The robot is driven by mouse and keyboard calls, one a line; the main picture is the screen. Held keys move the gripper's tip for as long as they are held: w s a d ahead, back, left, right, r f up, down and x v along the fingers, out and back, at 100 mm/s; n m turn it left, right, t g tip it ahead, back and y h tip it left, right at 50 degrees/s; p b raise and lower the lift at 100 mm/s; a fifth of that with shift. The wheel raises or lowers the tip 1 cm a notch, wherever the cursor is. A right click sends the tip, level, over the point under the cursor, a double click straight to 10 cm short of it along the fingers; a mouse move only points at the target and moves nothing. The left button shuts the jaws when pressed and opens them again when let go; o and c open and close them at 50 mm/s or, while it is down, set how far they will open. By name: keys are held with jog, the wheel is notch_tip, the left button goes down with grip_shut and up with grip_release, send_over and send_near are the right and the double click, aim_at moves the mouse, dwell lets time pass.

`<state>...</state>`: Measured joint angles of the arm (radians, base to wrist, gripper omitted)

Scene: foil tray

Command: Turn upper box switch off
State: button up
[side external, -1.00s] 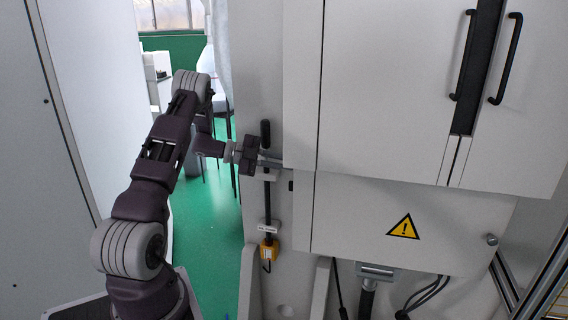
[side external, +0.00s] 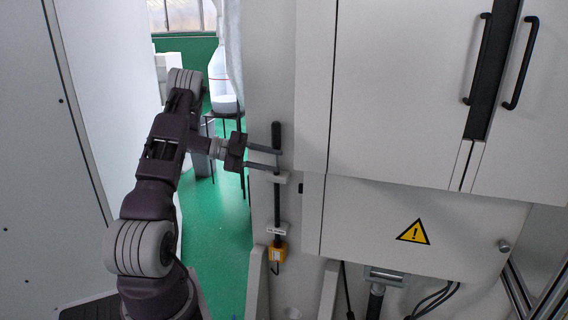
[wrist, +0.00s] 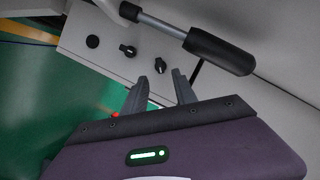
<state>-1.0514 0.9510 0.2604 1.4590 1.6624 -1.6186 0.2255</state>
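My gripper (side external: 281,158) points at the machine's side in the side external view, its two fingers apart and empty. In the wrist view my gripper (wrist: 159,76) faces a grey panel (wrist: 85,18) with two black rotary knobs. The nearer knob (wrist: 160,66) shows just beyond and between the fingertips; contact cannot be told. The other knob (wrist: 128,50) is to its left, beside a round black part (wrist: 92,41). I cannot tell which is the upper box switch. In the side external view the knobs are not visible.
A black-handled lever (side external: 277,135) stands close to the fingers; its grip (wrist: 218,50) also shows in the wrist view. A yellow box (side external: 277,252) is below it. A large grey cabinet (side external: 400,90) is to the right. A red part (wrist: 115,115) shows beside the left finger.

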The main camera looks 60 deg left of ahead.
jog(key=shift+s, duration=0.1)
jog(key=x, duration=0.6)
jog(key=shift+w+d, duration=0.2)
jog(key=shift+w, duration=0.1)
jog(key=shift+c, duration=0.2)
grip_shut()
